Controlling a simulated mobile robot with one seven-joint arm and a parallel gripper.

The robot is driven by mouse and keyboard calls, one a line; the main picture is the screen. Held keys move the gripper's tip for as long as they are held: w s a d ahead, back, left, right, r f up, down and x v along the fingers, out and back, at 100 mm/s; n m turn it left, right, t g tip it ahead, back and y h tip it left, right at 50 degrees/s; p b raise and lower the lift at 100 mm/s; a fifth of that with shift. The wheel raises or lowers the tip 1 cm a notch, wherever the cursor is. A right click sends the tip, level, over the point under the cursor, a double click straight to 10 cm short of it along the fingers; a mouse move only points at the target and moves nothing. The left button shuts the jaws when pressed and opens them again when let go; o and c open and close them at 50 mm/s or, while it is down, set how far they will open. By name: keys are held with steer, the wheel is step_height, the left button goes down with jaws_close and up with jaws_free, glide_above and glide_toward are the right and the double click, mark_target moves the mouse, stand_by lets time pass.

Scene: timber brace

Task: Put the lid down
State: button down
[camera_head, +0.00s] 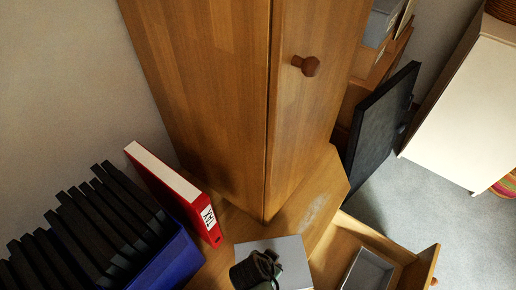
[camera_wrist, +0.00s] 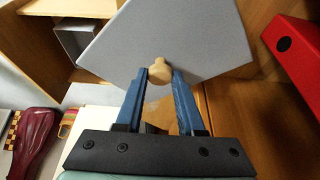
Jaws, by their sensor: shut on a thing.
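The lid is a flat light-grey panel (camera_wrist: 190,35) with a small pale wooden knob (camera_wrist: 160,72). My gripper (camera_wrist: 159,76) has its two blue fingers shut on the knob in the wrist view. In the head view, the lid (camera_head: 292,256) is at the bottom centre, over the wooden desk top, with my dark wrist in front of part of it. I cannot tell whether it touches the desk. An open grey box (camera_head: 368,271) sits in the pulled-out drawer to the right; it also shows at upper left in the wrist view (camera_wrist: 82,40).
A tall wooden cabinet (camera_head: 215,90) with a round knob stands behind the lid. A red binder (camera_head: 180,190) and a blue holder (camera_head: 170,263) of black files stand to the left. A dark monitor (camera_head: 380,120) stands behind right. The desk's right corner (camera_head: 325,190) is bare.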

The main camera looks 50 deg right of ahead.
steer(key=w, duration=0.4)
steer(key=shift+a+f+b, duration=0.1)
steer(key=shift+b, duration=0.3)
steer(key=shift+w+a+f+b, duration=0.1)
steer(key=shift+w+f+b, duration=0.15)
steer(key=shift+f, duration=0.25)
steer(key=shift+w+f+b, duration=0.15)
steer(key=shift+f+b, duration=0.15)
steer(key=shift+f, duration=0.2)
steer(key=shift+w+f+b, duration=0.2)
steer(key=shift+f+b, duration=1.1)
steer(key=shift+f, duration=1.1)
steer(key=shift+f, duration=0.1)
steer(key=c, duration=0.5)
jaws_free()
steer(key=p+v, duration=0.5)
steer(key=v, duration=0.7)
